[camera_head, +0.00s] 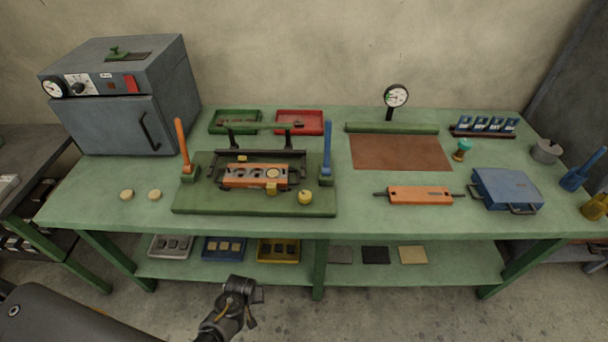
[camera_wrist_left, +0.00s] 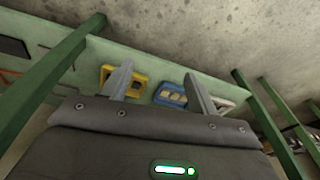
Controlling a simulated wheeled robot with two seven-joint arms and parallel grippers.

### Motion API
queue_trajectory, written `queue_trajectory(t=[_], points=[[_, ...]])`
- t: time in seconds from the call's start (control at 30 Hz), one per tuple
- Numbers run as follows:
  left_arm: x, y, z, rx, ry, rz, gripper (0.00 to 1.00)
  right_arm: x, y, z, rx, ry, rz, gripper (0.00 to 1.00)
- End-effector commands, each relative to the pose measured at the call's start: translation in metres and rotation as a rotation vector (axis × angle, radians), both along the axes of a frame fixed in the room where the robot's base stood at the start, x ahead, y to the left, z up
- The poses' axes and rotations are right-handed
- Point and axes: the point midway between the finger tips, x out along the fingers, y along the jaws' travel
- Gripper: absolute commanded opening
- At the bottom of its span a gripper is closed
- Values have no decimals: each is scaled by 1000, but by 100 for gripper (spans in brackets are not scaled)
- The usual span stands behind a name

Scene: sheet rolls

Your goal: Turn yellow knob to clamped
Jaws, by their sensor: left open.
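The yellow knob (camera_head: 305,196) sits on the front right of the green base plate (camera_head: 200,209) of the roll device on the bench. Which way it is turned is too small to tell. Beside it to the left is a small yellow block (camera_head: 271,188) at the front of the orange block (camera_head: 240,181). My left gripper (camera_head: 252,288) is low in front of the bench, well apart from the knob. In the left wrist view its two fingers (camera_wrist_left: 158,80) are spread and empty, with the lower shelf beyond. My right gripper is not in view.
An orange lever (camera_head: 182,146) and a blue lever (camera_head: 327,148) rise from the base plate. A grey oven (camera_head: 118,95) stands at the left. The lower shelf holds trays, including a yellow one (camera_head: 278,260).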

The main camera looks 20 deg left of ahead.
Motion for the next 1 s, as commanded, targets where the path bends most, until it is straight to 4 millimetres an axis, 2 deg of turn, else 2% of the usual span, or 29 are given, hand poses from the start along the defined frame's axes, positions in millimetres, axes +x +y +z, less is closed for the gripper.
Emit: queue_trajectory(t=[0.03,0.2,0.37,0.47,0.63,0.73,0.9,1.0], points=[[21,0,47,-17,-17,63,59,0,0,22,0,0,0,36],[64,0,150,-85,-38,254,59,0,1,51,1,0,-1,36],[86,-2,240,-165,-52,403,59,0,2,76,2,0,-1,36],[116,-7,266,-232,-34,570,59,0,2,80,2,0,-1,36],[162,-20,335,-376,13,853,59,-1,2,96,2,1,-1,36],[191,-32,339,-431,67,1002,59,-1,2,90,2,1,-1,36],[236,-55,369,-519,162,1235,59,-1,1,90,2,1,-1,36],[252,-67,383,-548,209,1324,59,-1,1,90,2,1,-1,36]])
